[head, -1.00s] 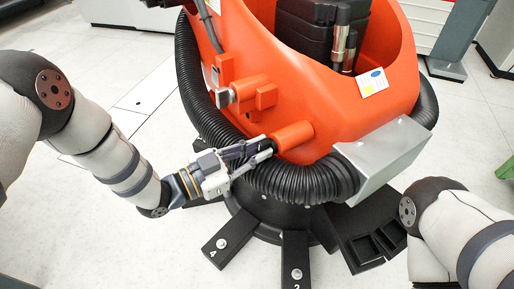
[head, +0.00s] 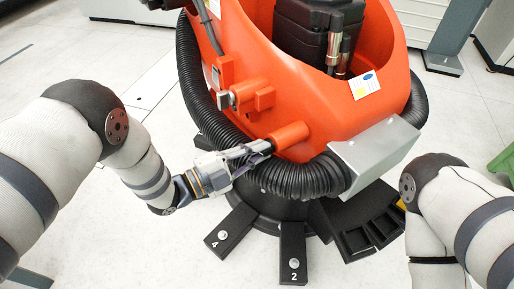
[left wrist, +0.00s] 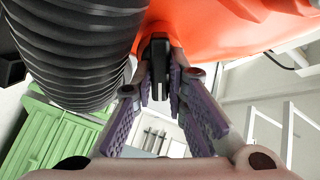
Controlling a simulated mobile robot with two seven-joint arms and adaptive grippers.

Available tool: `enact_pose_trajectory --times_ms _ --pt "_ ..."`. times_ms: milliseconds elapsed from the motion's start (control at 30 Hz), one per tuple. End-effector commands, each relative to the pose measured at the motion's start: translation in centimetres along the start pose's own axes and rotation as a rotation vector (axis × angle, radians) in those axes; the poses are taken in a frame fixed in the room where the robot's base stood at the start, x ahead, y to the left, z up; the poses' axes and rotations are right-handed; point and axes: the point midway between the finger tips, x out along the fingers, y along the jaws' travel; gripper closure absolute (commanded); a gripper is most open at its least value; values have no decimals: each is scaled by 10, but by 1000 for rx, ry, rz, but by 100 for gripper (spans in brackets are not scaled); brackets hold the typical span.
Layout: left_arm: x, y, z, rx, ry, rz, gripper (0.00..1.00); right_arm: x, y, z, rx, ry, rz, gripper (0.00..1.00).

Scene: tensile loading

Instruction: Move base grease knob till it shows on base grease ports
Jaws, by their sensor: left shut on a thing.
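A black knob (left wrist: 157,62) sticks out of the orange machine body and sits between the fingers of my left gripper in the left wrist view. My left gripper (head: 264,148) is shut on it, at the end of the orange cylinder (head: 290,137) in the head view, where the fingers mostly hide the knob. The fingers with purple pads also show in the left wrist view (left wrist: 160,85). I cannot make out which setting the knob shows or any base grease ports label. My right gripper is out of view; only my right arm shows.
A black ribbed hose (head: 295,180) curves just below the gripper. A grey metal box (head: 375,155) sits to the right. Black base legs numbered 4 (head: 231,228) and 2 (head: 293,250) spread over the pale floor. A green object (left wrist: 62,135) stands beyond.

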Motion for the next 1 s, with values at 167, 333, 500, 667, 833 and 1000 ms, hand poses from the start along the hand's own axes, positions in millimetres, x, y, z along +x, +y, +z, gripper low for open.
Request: enact_pose_trajectory --times_ms 167,333,500,667,833,1000 --pt "0 0 0 118 -1 1 100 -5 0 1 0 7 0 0" --pt "0 1 0 198 -1 1 100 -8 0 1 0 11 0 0" --pt "-1 2 1 245 -2 2 100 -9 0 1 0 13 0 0" --pt "-1 2 1 266 -2 1 100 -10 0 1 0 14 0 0" --pt "-1 2 1 271 -2 1 100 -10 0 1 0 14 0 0" --pt "-1 2 1 270 -2 1 100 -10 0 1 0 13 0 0"
